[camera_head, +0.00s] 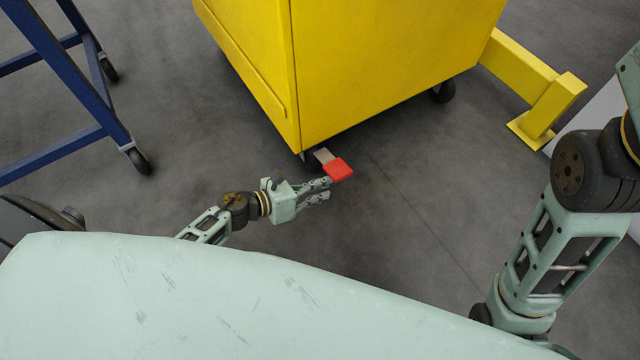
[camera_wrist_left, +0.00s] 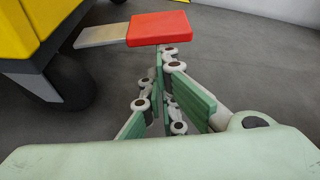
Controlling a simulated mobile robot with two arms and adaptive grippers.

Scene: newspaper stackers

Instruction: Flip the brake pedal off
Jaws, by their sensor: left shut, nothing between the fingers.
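The brake pedal has a red pad (camera_head: 338,169) on a short grey metal lever at the lower front corner of the yellow cart (camera_head: 380,70), beside a caster. In the left wrist view the red pad (camera_wrist_left: 160,28) sticks out to the right from the cart on its flat lever, just beyond my fingertips. My left gripper (camera_head: 328,187) is shut and empty, with its tips close to the pad. In the left wrist view the fingers (camera_wrist_left: 165,62) appear just below the pad's near edge. I cannot tell whether they touch it. My right gripper is out of view.
A blue frame on casters (camera_head: 75,85) stands at the left. A yellow floor barrier (camera_head: 545,105) stands at the right behind the cart. The grey floor around the pedal is clear. My right arm is at the right edge.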

